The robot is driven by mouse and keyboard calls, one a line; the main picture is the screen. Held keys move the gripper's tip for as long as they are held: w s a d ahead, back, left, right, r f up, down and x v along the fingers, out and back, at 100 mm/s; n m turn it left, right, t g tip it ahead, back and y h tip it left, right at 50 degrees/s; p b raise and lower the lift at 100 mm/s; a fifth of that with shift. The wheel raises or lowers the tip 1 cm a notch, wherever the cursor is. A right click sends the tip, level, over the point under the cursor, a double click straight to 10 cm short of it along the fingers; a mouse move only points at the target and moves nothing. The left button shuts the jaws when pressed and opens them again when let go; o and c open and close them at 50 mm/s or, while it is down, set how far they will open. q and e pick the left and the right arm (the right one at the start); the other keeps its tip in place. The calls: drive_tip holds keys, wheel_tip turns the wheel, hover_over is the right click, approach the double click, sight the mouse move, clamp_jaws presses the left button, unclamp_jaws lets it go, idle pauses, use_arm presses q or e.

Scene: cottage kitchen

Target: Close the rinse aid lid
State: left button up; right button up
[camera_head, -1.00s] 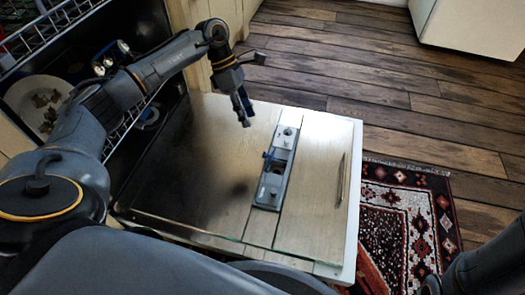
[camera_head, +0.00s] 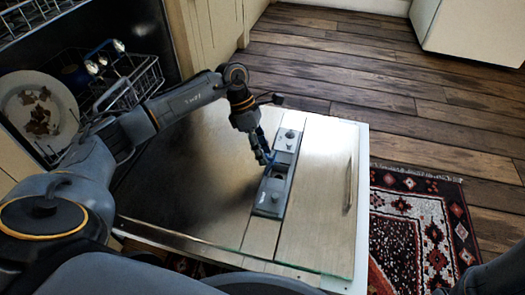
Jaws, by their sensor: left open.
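The grey dispenser panel (camera_head: 270,196) is set lengthwise into the inner face of the lowered dishwasher door (camera_head: 322,215). The dark opening near its middle shows, with a small blue piece at its left edge that looks like the rinse aid lid (camera_head: 270,160). My left gripper (camera_head: 262,158) points down at the upper left side of the panel, right beside the blue piece. Its fingers are open and partly cover the piece, and I cannot tell whether they touch it. My right gripper is not in view.
The dishwasher racks (camera_head: 128,88) with a dirty plate (camera_head: 38,112) stand at the left. A patterned rug (camera_head: 425,225) lies on the wooden floor (camera_head: 400,100) right of the door. The door's right part is clear.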

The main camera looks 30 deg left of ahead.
use_arm(q)
clamp_jaws()
